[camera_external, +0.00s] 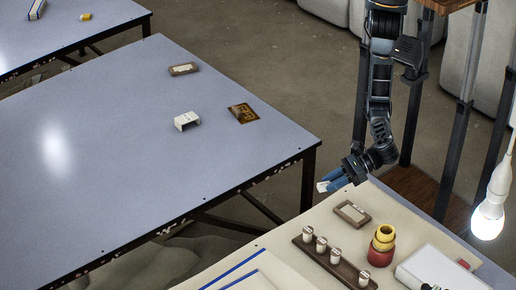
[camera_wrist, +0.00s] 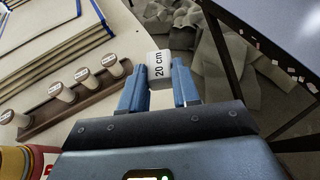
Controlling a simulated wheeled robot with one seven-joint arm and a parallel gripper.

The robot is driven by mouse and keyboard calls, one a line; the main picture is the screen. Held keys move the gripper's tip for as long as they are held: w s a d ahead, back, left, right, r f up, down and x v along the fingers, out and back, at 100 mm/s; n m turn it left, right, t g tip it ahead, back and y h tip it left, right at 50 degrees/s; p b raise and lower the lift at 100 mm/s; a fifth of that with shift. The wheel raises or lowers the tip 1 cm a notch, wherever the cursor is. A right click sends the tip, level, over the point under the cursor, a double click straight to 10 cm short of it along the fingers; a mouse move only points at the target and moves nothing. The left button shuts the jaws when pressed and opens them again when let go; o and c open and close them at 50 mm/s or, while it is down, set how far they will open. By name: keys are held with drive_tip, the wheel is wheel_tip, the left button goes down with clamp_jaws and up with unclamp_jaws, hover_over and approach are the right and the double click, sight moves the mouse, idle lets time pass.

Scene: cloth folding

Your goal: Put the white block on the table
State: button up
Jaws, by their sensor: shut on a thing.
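A small white block (camera_wrist: 160,68) marked "20 cm" is between the blue fingertips of my gripper (camera_wrist: 160,84) in the wrist view. My gripper is shut on it. In the external view, my gripper (camera_external: 332,182) holds the block (camera_external: 322,187) at the back edge of the beige table (camera_external: 295,225), in the gap beside the large grey-blue table (camera_external: 110,130). The block's height over the floor or table edge is hard to tell. The fingers hide its sides.
The grey-blue table bears a white bracket-like piece (camera_external: 187,121), a brown card (camera_external: 243,113) and a small box (camera_external: 183,69).

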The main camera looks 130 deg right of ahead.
drive_tip(key=b, duration=0.2)
hover_over(350, 233)
wheel_tip(350, 233, down, 7)
drive_tip(key=shift+w+r, duration=0.1)
drive_tip(key=shift+w, duration=0.05)
drive_tip(key=shift+f, duration=2.1)
drive_tip(key=shift+f, duration=0.1)
drive_tip(key=o, duration=0.7)
drive_tip(key=shift+o, duration=0.2)
drive_tip(key=v, duration=1.2)
drive_tip(key=shift+d+r, duration=0.1)
drive_tip(key=shift+r, duration=0.1)
drive_tip(key=shift+p, duration=0.3)
